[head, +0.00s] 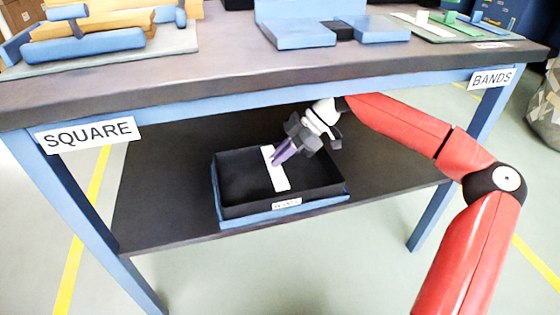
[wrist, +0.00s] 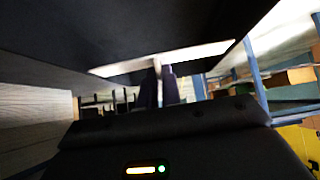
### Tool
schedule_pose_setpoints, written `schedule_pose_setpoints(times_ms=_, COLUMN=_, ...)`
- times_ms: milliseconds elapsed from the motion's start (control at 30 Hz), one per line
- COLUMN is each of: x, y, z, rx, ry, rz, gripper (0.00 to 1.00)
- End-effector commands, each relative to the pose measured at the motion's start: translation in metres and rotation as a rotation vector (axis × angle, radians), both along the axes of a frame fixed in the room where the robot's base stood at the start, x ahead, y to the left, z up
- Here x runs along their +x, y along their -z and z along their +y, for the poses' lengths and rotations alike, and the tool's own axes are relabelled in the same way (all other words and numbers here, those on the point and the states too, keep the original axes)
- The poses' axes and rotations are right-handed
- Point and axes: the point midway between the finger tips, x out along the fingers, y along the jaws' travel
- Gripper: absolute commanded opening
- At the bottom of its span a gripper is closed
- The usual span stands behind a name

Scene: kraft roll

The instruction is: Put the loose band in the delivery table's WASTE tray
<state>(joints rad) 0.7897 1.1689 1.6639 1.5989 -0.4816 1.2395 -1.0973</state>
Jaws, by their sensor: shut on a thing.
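The loose band, a flat white strip (head: 279,179), is at my gripper's fingertips, over or inside the black tray; I cannot tell whether it touches the tray floor. The tray (head: 243,210) sits on a blue base on the dark lower shelf of the table, and its small white front label looks like WASTE. My gripper (head: 274,160) reaches in under the tabletop from the right, its purple fingers shut on the band. In the wrist view the fingers (wrist: 160,78) pinch the pale band (wrist: 205,53), which extends to both sides beneath a dark surface.
The tabletop (head: 250,62) overhangs the shelf and my arm. Its front rail carries SQUARE and BANDS signs. Blue fixtures (head: 303,34) stand on top, with wooden blocks (head: 105,23) at left. The shelf (head: 160,205) has free room left of the tray.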

Motion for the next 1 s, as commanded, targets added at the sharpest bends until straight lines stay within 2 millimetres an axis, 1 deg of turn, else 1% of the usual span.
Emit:
schedule_pose_setpoints(times_ms=33, x=0.000, y=0.009, z=0.000, rx=0.003, ry=-0.001, rz=0.001, gripper=0.00)
schedule_pose_setpoints(times_ms=100, x=0.000, y=0.011, z=0.000, rx=0.002, ry=-0.001, rz=-0.002, gripper=0.00)
schedule_pose_setpoints(times_ms=333, x=0.000, y=0.011, z=0.000, rx=0.001, ry=-0.001, rz=-0.002, gripper=0.00)
schedule_pose_setpoints(times_ms=700, x=0.000, y=0.021, z=0.000, rx=0.000, ry=-0.001, rz=-0.001, gripper=0.00)
schedule_pose_setpoints(times_ms=833, x=0.000, y=0.022, z=0.000, rx=0.002, ry=-0.001, rz=-0.002, gripper=0.00)
schedule_pose_setpoints(times_ms=867, x=0.000, y=0.022, z=0.000, rx=0.002, ry=-0.001, rz=-0.002, gripper=0.10)
schedule_pose_setpoints(times_ms=1000, x=0.000, y=0.022, z=0.000, rx=0.001, ry=-0.001, rz=-0.002, gripper=0.28)
